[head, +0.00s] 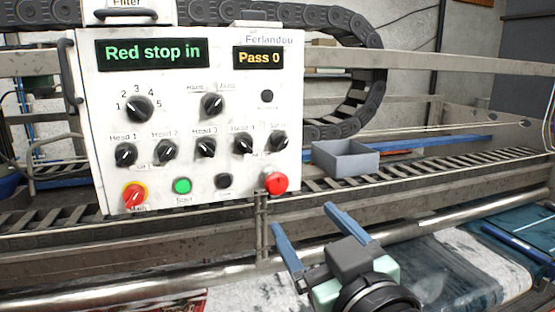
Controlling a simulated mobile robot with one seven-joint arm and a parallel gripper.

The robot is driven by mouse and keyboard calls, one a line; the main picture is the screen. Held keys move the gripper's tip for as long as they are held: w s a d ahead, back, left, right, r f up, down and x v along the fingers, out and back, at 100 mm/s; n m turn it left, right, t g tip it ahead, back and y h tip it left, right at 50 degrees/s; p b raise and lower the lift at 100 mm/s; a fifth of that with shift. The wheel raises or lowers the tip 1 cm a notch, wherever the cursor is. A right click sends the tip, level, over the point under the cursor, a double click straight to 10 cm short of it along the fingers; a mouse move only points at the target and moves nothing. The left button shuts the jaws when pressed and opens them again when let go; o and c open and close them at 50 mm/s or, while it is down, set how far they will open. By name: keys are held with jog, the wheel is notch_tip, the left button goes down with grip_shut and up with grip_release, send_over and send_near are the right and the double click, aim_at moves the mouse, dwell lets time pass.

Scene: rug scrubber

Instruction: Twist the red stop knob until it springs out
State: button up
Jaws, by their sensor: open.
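The red stop knob (277,184) is a round red button at the lower right corner of the white control panel (190,105). The panel's green display (151,54) reads "Red stop in". My gripper (308,219) has two blue fingers, spread apart with nothing between them. It is below and a little right of the red knob, apart from it and nearer to the camera. The knob is fully in view.
The panel also has a red-and-yellow main switch (134,195), a green start button (182,186) and several black knobs. An amber display (258,57) reads "Pass 0". A grey open box (345,160) sits right of the panel. A metal roller (420,228) runs below.

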aim_at(279, 187)
jog(key=p+x, duration=0.5)
jog(key=x, duration=0.6)
jog(key=shift+w+a, duration=0.1)
jog(key=shift+w, duration=0.15)
jog(key=shift+x, duration=0.8)
jog(key=shift+f, duration=0.15)
grip_shut()
